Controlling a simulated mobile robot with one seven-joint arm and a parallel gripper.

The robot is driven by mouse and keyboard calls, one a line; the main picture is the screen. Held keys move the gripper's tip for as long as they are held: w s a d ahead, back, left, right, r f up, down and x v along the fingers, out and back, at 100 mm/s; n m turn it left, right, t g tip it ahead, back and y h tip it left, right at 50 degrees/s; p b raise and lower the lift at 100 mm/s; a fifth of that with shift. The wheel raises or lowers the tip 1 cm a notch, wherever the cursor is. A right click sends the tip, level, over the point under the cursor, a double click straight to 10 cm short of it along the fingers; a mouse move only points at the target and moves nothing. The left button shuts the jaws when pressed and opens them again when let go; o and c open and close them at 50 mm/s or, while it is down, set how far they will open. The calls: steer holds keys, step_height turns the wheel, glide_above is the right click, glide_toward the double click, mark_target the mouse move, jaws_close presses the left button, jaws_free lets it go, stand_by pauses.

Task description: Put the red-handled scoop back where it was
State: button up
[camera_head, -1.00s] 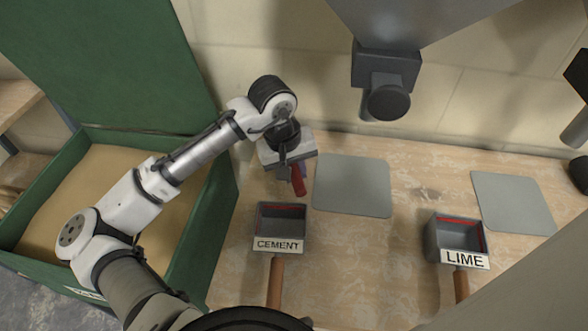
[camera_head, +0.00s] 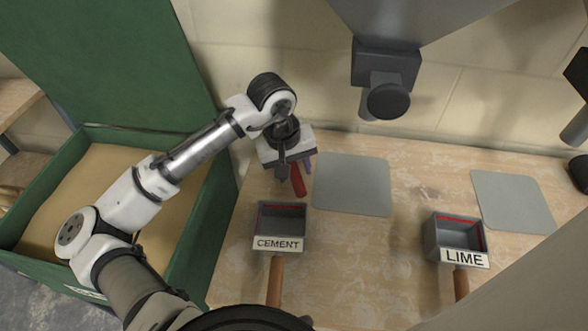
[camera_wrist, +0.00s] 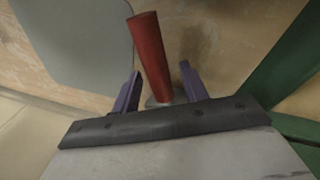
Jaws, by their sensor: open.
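The red-handled scoop shows mostly as its red handle (camera_head: 298,181), on the wooden bench near the wall, left of the nearer grey mat. In the wrist view the handle (camera_wrist: 150,58) stands out past the fingers, with a bit of grey metal at its base; the rest of the scoop is hidden by my gripper. My gripper (camera_head: 296,166) is open. Its two purple fingers (camera_wrist: 158,85) are spread on either side of the handle's base, with gaps visible on both sides.
A box scoop labelled CEMENT (camera_head: 278,244) lies just in front, and one labelled LIME (camera_head: 465,259) lies to the right. Grey mats (camera_head: 352,185) (camera_head: 512,203) lie flat on the bench. A green tub (camera_head: 190,235) of sand stands left. A grey hopper spout (camera_head: 386,75) hangs above.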

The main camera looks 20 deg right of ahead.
step_height(320, 180, up, 11)
steer(key=a, duration=0.2)
steer(key=shift+a+r, duration=0.1)
stand_by(1.4)
